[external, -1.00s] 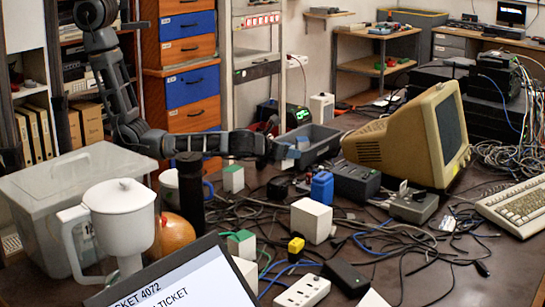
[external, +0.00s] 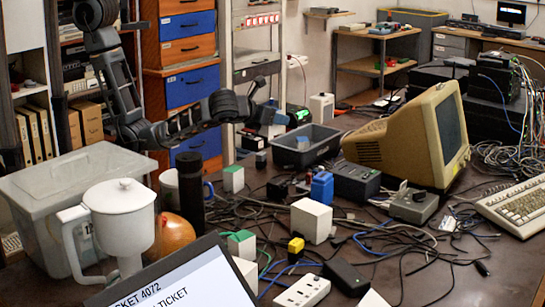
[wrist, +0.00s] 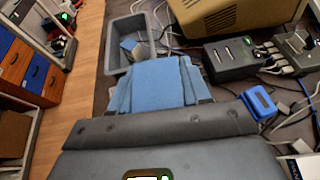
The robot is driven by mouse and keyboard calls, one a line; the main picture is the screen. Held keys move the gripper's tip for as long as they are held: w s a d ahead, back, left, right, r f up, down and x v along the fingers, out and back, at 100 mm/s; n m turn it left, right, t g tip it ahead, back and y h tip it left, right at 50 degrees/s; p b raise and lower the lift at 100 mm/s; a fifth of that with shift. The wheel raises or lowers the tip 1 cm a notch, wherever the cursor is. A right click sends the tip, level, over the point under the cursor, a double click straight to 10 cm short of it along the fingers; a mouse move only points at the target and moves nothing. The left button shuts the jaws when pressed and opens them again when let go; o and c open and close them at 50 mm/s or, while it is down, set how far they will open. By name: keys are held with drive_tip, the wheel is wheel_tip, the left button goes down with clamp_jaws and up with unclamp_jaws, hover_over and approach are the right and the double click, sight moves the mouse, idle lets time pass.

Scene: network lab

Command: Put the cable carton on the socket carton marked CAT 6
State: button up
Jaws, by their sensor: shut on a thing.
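My gripper (external: 268,120) is raised at the left end of the grey bin, above the table. In the wrist view, my gripper (wrist: 158,98) is shut on a light blue block (wrist: 155,78), which looks like the cable carton. No print on it can be read, and part of it is hidden by the gripper. White-and-green cartons stand on the table, one near the bin (external: 233,179) and one farther forward (external: 241,244). A plain white carton (external: 311,220) stands between cables. No CAT 6 mark is legible, so I cannot tell which is the socket carton.
The grey bin (external: 291,158) holds small pale items. A jug (external: 122,225) and clear tub (external: 40,198) are at left. Cables cover much of the table.

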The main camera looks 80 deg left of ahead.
wheel_tip(320, 180, up, 6)
drive_tip(key=shift+f, duration=0.1)
drive_tip(key=s+d+m+t+h, duration=0.15)
drive_tip(key=d+m+h, duration=1.15)
drive_tip(key=d, duration=2.1)
drive_tip(key=h+p, duration=0.1)
drive_tip(key=p, duration=0.1)
hover_over(318, 207)
drive_tip(key=shift+t, duration=0.25)
wheel_tip(318, 207, down, 12)
drive_tip(key=shift+f, duration=2.05)
